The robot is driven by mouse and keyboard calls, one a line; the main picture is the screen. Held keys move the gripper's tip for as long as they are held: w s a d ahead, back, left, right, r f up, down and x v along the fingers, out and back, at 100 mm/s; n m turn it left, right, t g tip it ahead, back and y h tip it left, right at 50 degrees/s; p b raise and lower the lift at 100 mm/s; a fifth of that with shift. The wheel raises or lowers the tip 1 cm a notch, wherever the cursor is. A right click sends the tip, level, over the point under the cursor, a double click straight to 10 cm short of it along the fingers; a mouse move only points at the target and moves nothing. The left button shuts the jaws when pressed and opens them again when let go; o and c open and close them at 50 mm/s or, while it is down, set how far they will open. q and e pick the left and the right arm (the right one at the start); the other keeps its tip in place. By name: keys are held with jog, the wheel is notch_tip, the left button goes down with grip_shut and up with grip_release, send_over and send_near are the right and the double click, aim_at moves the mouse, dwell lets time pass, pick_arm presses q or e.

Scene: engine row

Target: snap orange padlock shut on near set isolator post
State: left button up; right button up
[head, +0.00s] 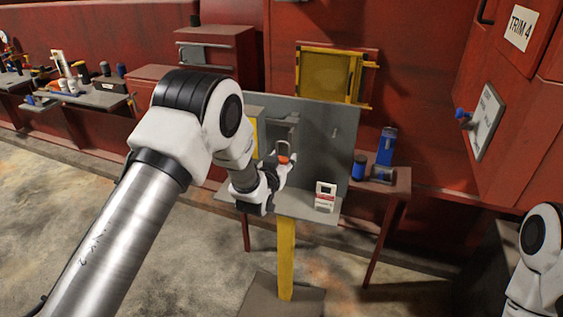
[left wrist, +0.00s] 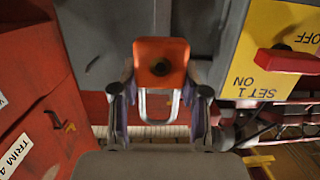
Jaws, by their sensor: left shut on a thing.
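The padlock has an orange body (head: 284,159) and a metal shackle that points up in the head view. My left gripper (head: 280,168) is shut on it, in front of the grey isolator board (head: 343,135). In the left wrist view the orange padlock (left wrist: 160,52) sits between the fingertips, its shackle hanging below; I cannot tell whether the shackle is open. A yellow isolator plate (left wrist: 270,50) marked SET 1, ON and OFF, with a red handle (left wrist: 288,61), is to the right there. My right gripper is out of view.
A white and red tag (head: 325,196) stands on the board's shelf, right of my gripper. Blue items (head: 387,146) stand on a red side table behind. A yellow frame (head: 328,76) hangs on the back wall. A cluttered bench (head: 85,95) is at far left.

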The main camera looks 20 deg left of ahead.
aim_at(290, 140)
pick_arm(q)
jog(key=shift+w+a+b, duration=0.1)
jog(key=shift+w+b, duration=0.25)
jog(key=shift+w, duration=0.35)
jog(key=w+b, duration=0.5)
jog(key=w, duration=0.3)
jog(key=shift+w+f+b, duration=0.3)
jog(key=shift+w, duration=0.1)
dwell(0.7)
jog(key=shift+a, duration=0.1)
jog(key=shift+r+p, duration=0.55)
jog(key=shift+r, duration=0.85)
jog(key=shift+f+b, duration=0.55)
jog(key=shift+b, duration=0.05)
